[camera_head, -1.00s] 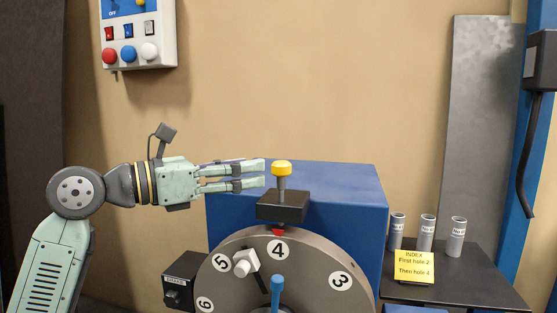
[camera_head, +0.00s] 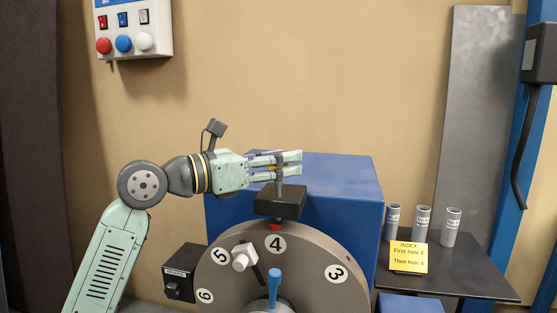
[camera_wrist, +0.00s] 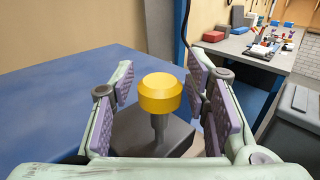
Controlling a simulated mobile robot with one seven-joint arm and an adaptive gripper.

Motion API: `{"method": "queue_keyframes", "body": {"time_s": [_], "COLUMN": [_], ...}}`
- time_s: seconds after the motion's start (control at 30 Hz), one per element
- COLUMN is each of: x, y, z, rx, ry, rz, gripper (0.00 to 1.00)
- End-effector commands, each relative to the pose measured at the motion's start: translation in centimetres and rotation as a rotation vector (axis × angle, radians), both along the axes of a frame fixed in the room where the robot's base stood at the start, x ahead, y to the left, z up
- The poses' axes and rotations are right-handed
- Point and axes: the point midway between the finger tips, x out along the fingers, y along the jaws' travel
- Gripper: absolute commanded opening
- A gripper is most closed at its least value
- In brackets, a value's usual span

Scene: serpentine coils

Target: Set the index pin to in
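The index pin has a yellow knob (camera_wrist: 161,95) on a grey stem, standing upright in a dark block (camera_head: 281,203) on top of the blue machine. My gripper (camera_head: 290,165) is level with the knob, and its fingers hide most of the knob in the head view. Below the block, a red pointer (camera_head: 275,227) is at number 4 on the grey numbered disc (camera_head: 310,250).
A blue handle (camera_head: 275,285) and a white knob (camera_head: 243,257) sit on the disc's front. Several grey tubes (camera_head: 422,222) and a yellow note (camera_head: 408,257) are on the dark shelf at right. A button box (camera_head: 130,28) hangs on the wall.

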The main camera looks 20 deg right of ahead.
Motion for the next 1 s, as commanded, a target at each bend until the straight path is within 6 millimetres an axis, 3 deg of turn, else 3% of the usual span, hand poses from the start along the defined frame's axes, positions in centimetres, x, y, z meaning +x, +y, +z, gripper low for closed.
{"method": "queue_keyframes", "body": {"time_s": [0.6,1.0], "x": [-0.01,-0.01], "y": [0.03,0.03], "z": [0.03,-0.14], "rx": [0.0,0.0], "ry": [0.0,-0.001], "rz": [0.0,0.0], "gripper": [0.0,0.0]}}
